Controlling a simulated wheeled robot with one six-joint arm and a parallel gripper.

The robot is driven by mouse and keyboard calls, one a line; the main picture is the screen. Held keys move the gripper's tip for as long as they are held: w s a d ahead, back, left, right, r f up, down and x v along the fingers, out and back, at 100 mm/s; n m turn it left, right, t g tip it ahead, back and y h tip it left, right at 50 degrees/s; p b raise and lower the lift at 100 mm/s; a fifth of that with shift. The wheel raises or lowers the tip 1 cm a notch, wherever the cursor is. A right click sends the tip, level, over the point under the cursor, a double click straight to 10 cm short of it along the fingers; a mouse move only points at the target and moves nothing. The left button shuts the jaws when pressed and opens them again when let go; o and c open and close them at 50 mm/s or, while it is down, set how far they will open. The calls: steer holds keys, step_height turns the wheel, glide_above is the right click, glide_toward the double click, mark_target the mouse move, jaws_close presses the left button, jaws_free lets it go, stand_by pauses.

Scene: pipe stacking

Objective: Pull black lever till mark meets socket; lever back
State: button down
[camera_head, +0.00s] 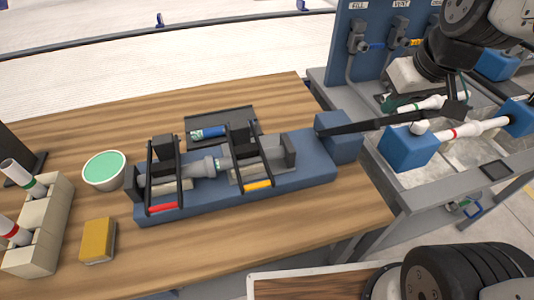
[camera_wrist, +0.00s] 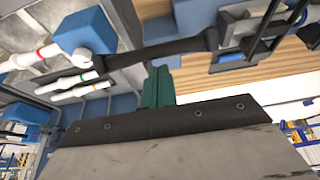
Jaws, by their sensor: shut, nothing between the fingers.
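The black lever (camera_head: 370,125) juts right from the blue block at the right end of the blue clamp bench. It also crosses the wrist view (camera_wrist: 160,48). My gripper (camera_head: 390,104) is shut and empty just beyond the lever in the head view. Its green fingers (camera_wrist: 157,88) show together in the wrist view, near the lever; contact cannot be told. The grey socket (camera_head: 208,166) lies in the bench between the red-handled clamp (camera_head: 163,207) and the yellow-handled clamp (camera_head: 257,185). The mark cannot be made out.
White pipes with coloured bands (camera_head: 470,130) rest on blue blocks at the right. A green-topped bowl (camera_head: 104,169), yellow sponge (camera_head: 98,240) and pipe rack (camera_head: 45,222) are at the left. A dark tray (camera_head: 240,116) lies behind the bench.

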steer(key=shift+v, duration=3.6)
steer(key=c, duration=2.1)
jaws_free()
steer(key=shift+c, duration=0.2)
